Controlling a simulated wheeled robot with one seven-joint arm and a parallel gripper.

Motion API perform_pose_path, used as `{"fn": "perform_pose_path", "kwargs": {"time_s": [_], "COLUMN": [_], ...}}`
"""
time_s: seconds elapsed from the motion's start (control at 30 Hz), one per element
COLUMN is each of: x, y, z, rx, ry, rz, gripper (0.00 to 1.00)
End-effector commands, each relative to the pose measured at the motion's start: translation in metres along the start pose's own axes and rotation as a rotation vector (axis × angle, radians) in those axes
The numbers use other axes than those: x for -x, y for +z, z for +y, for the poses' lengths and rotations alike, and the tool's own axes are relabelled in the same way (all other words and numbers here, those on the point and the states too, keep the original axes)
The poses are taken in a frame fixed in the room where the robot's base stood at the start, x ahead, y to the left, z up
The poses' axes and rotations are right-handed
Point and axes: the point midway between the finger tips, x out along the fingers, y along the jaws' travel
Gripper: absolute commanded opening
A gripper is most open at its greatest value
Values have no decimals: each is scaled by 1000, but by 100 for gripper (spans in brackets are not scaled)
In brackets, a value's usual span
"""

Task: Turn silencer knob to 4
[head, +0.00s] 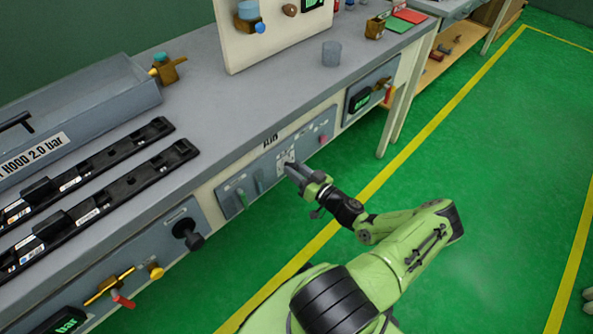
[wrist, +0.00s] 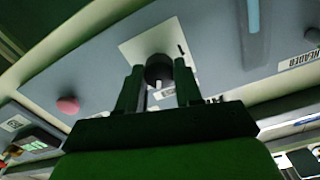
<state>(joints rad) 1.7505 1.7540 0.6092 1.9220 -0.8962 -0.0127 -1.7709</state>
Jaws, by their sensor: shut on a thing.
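The silencer knob (wrist: 158,68) is a dark round knob on a pale square plate (wrist: 128,48) in the wrist view. My gripper (wrist: 160,84) has one finger on each side of it, shut on the knob. In the head view my gripper (head: 294,170) reaches the front panel of the bench, and its fingers hide the knob. The pale plate shows just behind the fingertips in the head view (head: 284,157). A short dark mark sits on the plate beside the knob. The scale numbers are too small or blurred to read.
A red button (wrist: 68,105) sits on the same panel. A pale blue bar (wrist: 253,15) and a HEADER label (wrist: 298,60) lie on the other side. A black knob (head: 188,233) sticks out of the bench front further left. The green floor (head: 480,180) beside my arm is clear.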

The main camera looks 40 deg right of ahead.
Motion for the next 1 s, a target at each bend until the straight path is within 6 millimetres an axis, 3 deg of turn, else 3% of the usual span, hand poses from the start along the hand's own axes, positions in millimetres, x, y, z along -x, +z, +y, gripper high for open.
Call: {"fn": "perform_pose_path", "kwargs": {"time_s": [0.37, 1.0], "x": [0, 0], "y": [-1, 1], "z": [0, 2], "rx": [-143, -723], "ry": [-1, 0], "rz": [0, 0], "gripper": [4, 4]}}
